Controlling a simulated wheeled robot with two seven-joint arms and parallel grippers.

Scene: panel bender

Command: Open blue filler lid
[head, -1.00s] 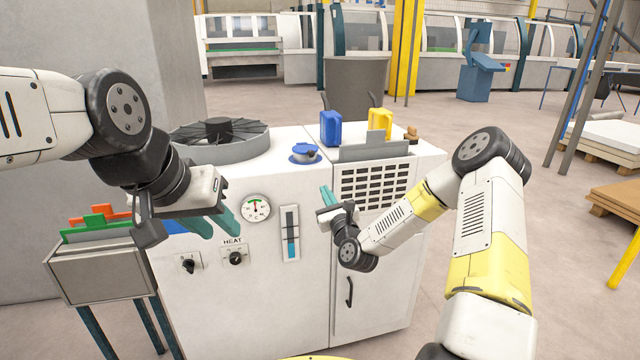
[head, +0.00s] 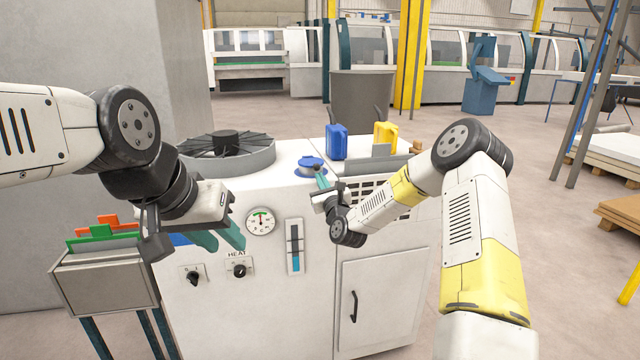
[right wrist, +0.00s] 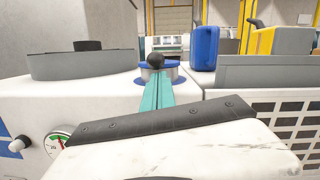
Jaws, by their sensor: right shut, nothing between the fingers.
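The blue filler lid (head: 311,162) is a low round cap on top of the white machine, lying flat. In the right wrist view my right gripper (right wrist: 156,83) covers part of the lid; contact cannot be told. My left gripper (head: 222,237) is open and empty before the machine's front.
A round fan grille (head: 227,155) stands left of the lid. A blue canister (head: 337,142) and a yellow canister (head: 385,138) stand behind it to the right. A gauge (head: 261,221) is on the front panel. A grey bin with folders (head: 105,275) is at left.

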